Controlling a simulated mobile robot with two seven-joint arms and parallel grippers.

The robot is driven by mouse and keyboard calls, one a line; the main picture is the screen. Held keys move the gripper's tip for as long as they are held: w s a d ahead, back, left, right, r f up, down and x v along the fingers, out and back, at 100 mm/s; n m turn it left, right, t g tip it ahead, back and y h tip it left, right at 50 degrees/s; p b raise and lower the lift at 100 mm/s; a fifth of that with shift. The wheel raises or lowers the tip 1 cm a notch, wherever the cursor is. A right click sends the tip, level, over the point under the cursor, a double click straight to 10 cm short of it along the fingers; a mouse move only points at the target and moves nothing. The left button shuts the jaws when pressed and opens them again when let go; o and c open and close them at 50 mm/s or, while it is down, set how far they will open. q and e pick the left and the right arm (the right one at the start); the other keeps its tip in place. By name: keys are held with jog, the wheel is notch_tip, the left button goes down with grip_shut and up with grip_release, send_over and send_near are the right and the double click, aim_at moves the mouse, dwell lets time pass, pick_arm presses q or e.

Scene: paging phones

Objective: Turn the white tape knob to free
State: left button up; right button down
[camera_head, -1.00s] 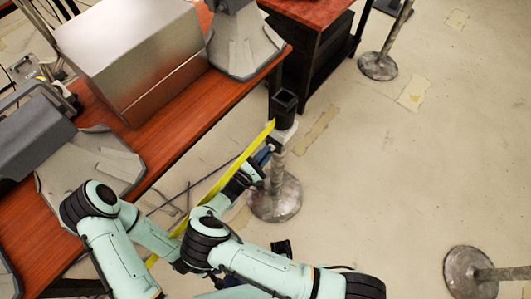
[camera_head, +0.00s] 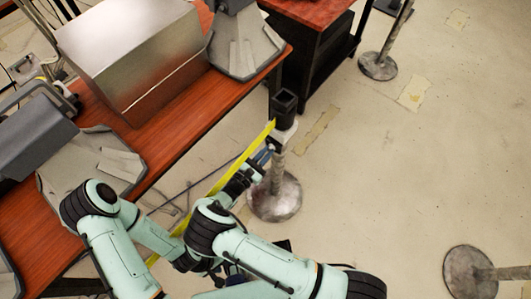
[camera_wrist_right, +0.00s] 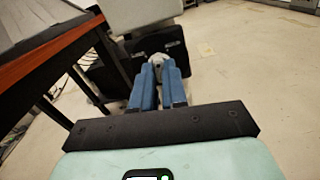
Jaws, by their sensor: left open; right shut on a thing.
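A stanchion post with a square black head (camera_head: 284,108) stands beyond the desk's corner, with a white block (camera_head: 283,136) below the head. A yellow tape (camera_head: 225,178) runs from the head down to the lower left. My right gripper (camera_head: 264,156) is at the near side of the post, just below the head. In the right wrist view, its blue fingers (camera_wrist_right: 160,76) are shut on the small whitish knob (camera_wrist_right: 159,59), which they partly cover. The knob's setting cannot be read. My left arm comes in from the left; its gripper is hidden behind my right arm.
A red-brown desk (camera_head: 185,130) with a metal box (camera_head: 130,50) lies left of the post. Other stanchions stand at the upper right (camera_head: 378,66) and lower right (camera_head: 470,272). The floor right of the post is mostly clear.

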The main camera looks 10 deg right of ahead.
jog(key=n, duration=0.5)
jog(key=shift+n, duration=0.3)
pick_arm(q)
jog(key=shift+w+r+p, duration=0.2)
jog(key=shift+r+p, duration=0.25)
jog(key=shift+r, duration=0.05)
pick_arm(e)
jog(key=n, duration=0.4)
jog(key=shift+n, duration=0.3)
jog(key=c, duration=1.2)
grip_release()
pick_arm(q)
jog(key=shift+a, duration=0.1)
pick_arm(e)
jog(key=shift+o, duration=0.2)
jog(key=shift+s+a, duration=0.1)
